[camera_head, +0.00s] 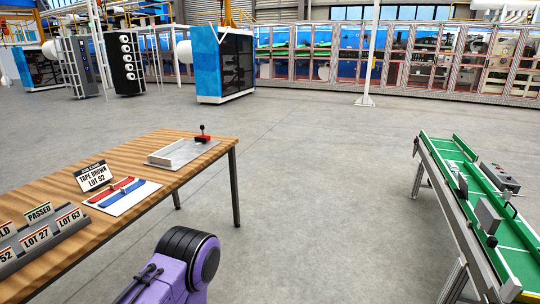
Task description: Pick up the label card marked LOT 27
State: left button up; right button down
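The label card marked LOT 27 (35,238) stands in the front row of a grey card rack (50,250), at the left on the wooden table. A LOT 63 card (69,219) is to its right. A card ending in 52 (6,255), cut off by the picture edge, is to its left. Behind are a PASSED card (39,212) and a partly cut-off card reading LD (4,229). Neither of my grippers shows in the head view. A purple arm link of mine is at the bottom, right of the rack.
On the wooden table (130,155) are a sign reading TAPE BROWN LOT 52 (92,177), a white sheet with red and blue strips (125,208), a grey tray (172,152) and a red-and-black stamp (203,136). A green conveyor (452,157) stands right. Floor between is clear.

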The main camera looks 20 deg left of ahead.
aim_at(40, 235)
jog(key=u, duration=0.35)
jog(key=i, duration=1.15)
jog(key=u, duration=1.55)
jog(key=i, duration=0.95)
jog(key=u, duration=0.9)
